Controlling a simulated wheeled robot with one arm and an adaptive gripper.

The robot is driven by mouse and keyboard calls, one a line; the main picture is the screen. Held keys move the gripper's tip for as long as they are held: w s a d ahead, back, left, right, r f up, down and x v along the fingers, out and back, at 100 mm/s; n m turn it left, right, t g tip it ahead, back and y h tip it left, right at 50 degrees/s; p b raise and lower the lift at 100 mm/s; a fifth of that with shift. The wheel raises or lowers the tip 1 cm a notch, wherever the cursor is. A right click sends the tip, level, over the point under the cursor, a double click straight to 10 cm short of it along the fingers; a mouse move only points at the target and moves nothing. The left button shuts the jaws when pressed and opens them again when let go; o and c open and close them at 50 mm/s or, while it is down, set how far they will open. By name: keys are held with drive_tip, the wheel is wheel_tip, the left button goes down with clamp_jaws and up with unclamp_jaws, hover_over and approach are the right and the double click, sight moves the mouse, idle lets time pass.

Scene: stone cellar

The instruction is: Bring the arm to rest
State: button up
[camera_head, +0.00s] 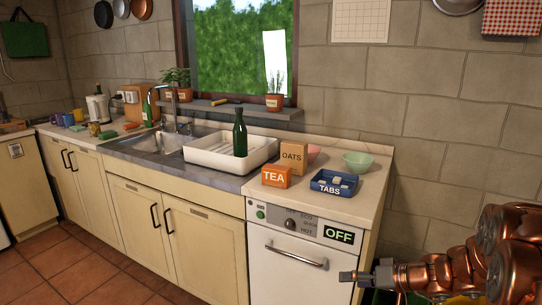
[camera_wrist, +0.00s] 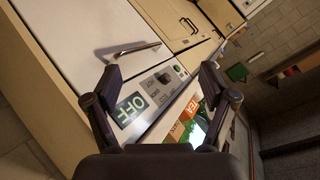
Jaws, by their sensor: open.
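My gripper (camera_head: 367,276) is at the lower right of the head view, in front of the dishwasher's right side and below the counter top. My copper-coloured arm is folded at the right edge of that view. In the wrist view my gripper (camera_wrist: 163,85) has its two dark fingers spread wide with nothing between them. The white dishwasher (camera_head: 290,275) has its door shut, and its panel carries a green OFF sign (camera_head: 339,232). In the wrist view the dishwasher (camera_wrist: 90,40) and its handle lie beyond the fingers.
On the counter (camera_head: 330,150) stand an orange TEA box (camera_head: 276,177), an OATS box (camera_head: 292,157), a blue TABS tray (camera_head: 336,184) and a green bowl (camera_head: 357,160). A green bottle (camera_head: 240,134) stands in the white rack (camera_head: 215,161). The tiled floor (camera_head: 75,275) at left is clear.

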drive_tip(key=s+a+r+g+h+p, duration=0.1)
drive_tip(key=s+a+r+g+p, duration=0.1)
drive_tip(key=s+a+r, duration=0.35)
drive_tip(key=s+a+r+g+p, duration=0.2)
drive_tip(key=s+g, duration=0.1)
drive_tip(key=s, duration=0.5)
drive_tip(key=s+a+r+g+h+p, duration=0.1)
drive_tip(key=s+a+r+g+p, duration=0.1)
drive_tip(key=s+a+r, duration=0.3)
drive_tip(key=s+d+r+h+p, duration=0.2)
drive_tip(key=s, duration=0.4)
drive_tip(key=s+d+r+m+g+h+p, duration=0.1)
drive_tip(key=s+d+r+h+p, duration=0.1)
drive_tip(key=s, duration=0.4)
drive_tip(key=s+d+r+h+p, duration=0.2)
drive_tip(key=s+d+h+p, duration=0.1)
drive_tip(key=s, duration=0.3)
drive_tip(key=shift+s+d+r+m+g+h, duration=0.3)
drive_tip(key=shift+s+d+g, duration=0.1)
drive_tip(key=shift+d, duration=0.35)
